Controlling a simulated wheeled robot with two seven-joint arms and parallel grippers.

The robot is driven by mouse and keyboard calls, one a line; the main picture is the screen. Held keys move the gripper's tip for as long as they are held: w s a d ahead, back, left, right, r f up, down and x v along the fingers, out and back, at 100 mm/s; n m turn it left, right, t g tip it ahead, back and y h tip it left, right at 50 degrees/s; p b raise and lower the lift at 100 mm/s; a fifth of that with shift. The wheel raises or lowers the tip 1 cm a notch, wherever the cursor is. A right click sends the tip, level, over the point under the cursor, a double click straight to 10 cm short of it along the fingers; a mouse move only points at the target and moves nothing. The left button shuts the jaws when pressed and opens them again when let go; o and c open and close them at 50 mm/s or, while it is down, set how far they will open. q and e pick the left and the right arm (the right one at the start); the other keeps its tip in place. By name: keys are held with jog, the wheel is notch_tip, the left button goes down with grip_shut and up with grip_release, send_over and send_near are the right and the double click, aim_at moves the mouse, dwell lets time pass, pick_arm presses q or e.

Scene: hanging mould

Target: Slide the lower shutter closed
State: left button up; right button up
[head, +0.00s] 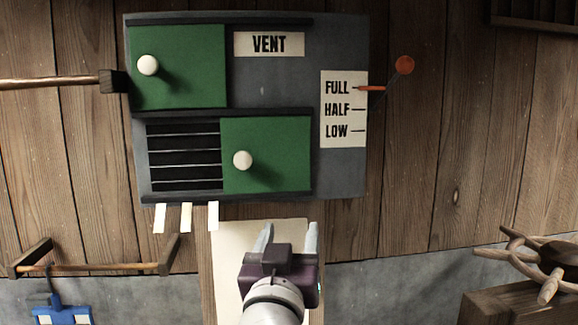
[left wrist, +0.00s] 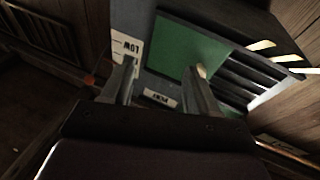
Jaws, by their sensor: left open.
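The lower shutter (head: 285,150) is a green panel with a round cream knob (head: 242,160). It sits at the right of the lower opening on the grey vent panel (head: 345,175), and the dark slats (head: 184,155) to its left are uncovered. My left gripper (head: 289,232) is open and empty, below and a little right of the knob in the head view. In the left wrist view the green shutter (left wrist: 185,48) shows beyond the fingers (left wrist: 163,82), and its knob (left wrist: 202,71) is partly hidden by one finger. My right gripper is not in view.
An upper green shutter (head: 205,70) with its own knob (head: 148,65) covers the upper left. A lever with an orange ball (head: 404,65) stands at the right. Paper strips (head: 186,217) hang under the slats.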

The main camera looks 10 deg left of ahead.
pick_arm(q)
jog(key=a+r+n+y, duration=0.2)
jog(key=a+r+y, duration=0.1)
jog(key=y, duration=0.1)
jog(key=t+y+p, duration=0.1)
jog(key=y+p, duration=0.2)
jog(key=p, duration=0.3)
send_near(241, 161)
jog(key=x, duration=0.6)
jog(key=shift+d+r, duration=0.35)
jog(key=shift+r, duration=0.1)
jog(key=shift+w+a+r+n+p, duration=0.15)
jog(key=shift+w+a+p, duration=0.1)
jog(key=shift+w, duration=0.3)
jog(key=shift+w+a+f+n+p, duration=0.15)
jog(key=shift+w+a+p, duration=0.15)
jog(key=shift+w, duration=0.2)
jog(key=shift+w+a, duration=0.15)
jog(key=shift+d, duration=0.25)
jog(key=shift+c, duration=1.2)
jog(key=shift+a, duration=0.1)
grip_shut()
jog(key=shift+a, duration=0.1)
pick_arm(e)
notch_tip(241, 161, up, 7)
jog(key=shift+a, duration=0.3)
